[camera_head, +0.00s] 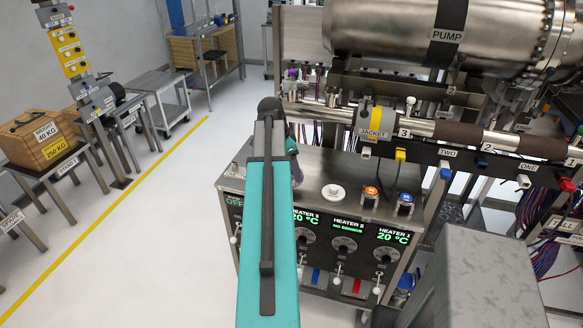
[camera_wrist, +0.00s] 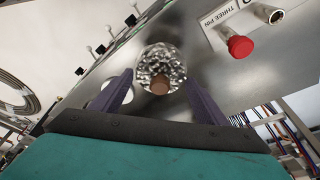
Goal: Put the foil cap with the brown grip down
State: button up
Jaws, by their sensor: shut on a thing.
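In the wrist view, the foil cap (camera_wrist: 158,62), round and crumpled silver, is between my two purple fingers. Its brown grip (camera_wrist: 160,86) faces the camera. My gripper (camera_wrist: 159,76) is shut on the cap by the grip, though the exact contact is hard to see. A steel surface lies beyond the cap; I cannot tell the gap between them.
The steel heater cabinet (camera_head: 318,168) has a white disc (camera_head: 333,192) and orange and blue buttons on top. The jacketed pipe (camera_head: 375,129) and pump (camera_head: 430,38) stand behind and above. In the wrist view a red knob (camera_wrist: 239,46) is beside a THREE PIN label.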

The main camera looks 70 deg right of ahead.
jog(key=shift+w+d+f+p, duration=0.1)
jog(key=shift+w+d+p, duration=0.15)
jog(key=shift+d, duration=0.6)
jog(key=shift+w+d+f+p, duration=0.1)
jog(key=shift+w+d+p, duration=0.15)
jog(key=shift+d, duration=0.6)
jog(key=shift+s, duration=0.1)
jog(key=shift+f, duration=0.1)
jog(key=shift+f+p, duration=0.95)
jog(key=shift+f, duration=0.7)
jog(key=shift+f, duration=0.15)
jog(key=o, duration=1)
jog(key=shift+r, duration=0.25)
jog(key=b+v, duration=0.3)
jog(key=v, duration=0.8)
jog(key=shift+a+r, duration=0.15)
jog(key=shift+r, duration=0.25)
